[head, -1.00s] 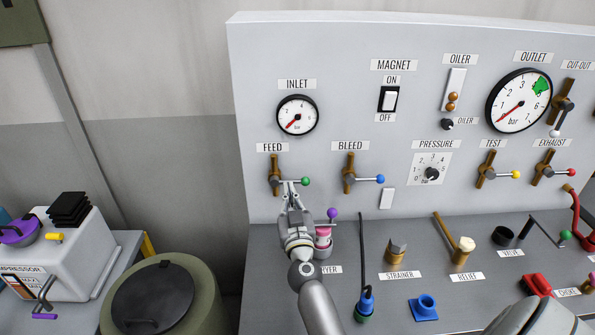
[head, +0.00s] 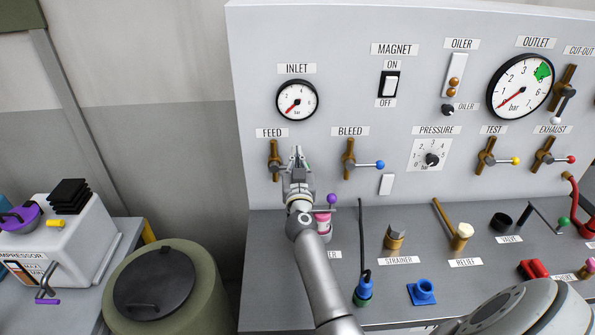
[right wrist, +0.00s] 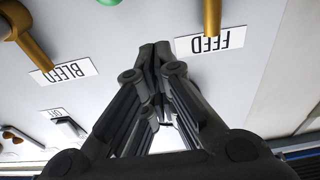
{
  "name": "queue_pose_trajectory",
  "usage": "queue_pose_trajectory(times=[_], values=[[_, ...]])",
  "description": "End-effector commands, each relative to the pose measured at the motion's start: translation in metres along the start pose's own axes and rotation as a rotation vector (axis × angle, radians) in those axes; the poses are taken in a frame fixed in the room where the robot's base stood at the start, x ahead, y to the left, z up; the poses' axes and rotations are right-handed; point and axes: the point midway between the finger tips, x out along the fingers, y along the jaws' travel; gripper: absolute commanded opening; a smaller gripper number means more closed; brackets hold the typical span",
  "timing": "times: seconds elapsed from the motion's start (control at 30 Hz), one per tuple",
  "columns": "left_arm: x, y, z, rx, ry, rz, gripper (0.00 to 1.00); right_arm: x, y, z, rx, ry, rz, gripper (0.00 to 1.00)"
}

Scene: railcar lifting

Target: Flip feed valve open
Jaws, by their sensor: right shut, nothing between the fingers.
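The feed valve (head: 275,162) is a brass fitting on the panel under the FEED label (head: 272,132). Its body stands upright in the head view. In the right wrist view the shut fingers (right wrist: 155,52) reach toward the panel beside the upside-down FEED label, with part of the brass feed valve (right wrist: 212,15) at the top. Contact with the lever cannot be told. My left gripper is out of view.
The bleed valve (head: 348,160) with its blue knob stands to the right. The inlet gauge (head: 297,100) is above, its needle low. A pink part with a purple knob (head: 332,199) stands on the bench by my right arm. A green drum (head: 190,255) stands left.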

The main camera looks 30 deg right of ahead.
Motion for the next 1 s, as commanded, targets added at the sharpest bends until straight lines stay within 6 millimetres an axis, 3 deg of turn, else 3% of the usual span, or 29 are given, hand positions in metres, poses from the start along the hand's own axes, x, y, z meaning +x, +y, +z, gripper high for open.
queue_pose_trajectory(times=[0.17,0.23,0.43,1.0], values=[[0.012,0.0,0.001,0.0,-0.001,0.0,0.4,0.04,0.001,0.001,0.001,0.002,0.002,0.0],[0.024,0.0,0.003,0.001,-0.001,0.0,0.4,0.032,0.0,0.019,-0.001,-0.004,0.0,0.0],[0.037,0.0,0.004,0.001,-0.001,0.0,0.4,0.025,0.0,0.034,-0.001,-0.001,0.0,0.0],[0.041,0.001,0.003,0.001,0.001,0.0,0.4,0.024,0.0,0.039,0.003,-0.001,0.001,0.0]])
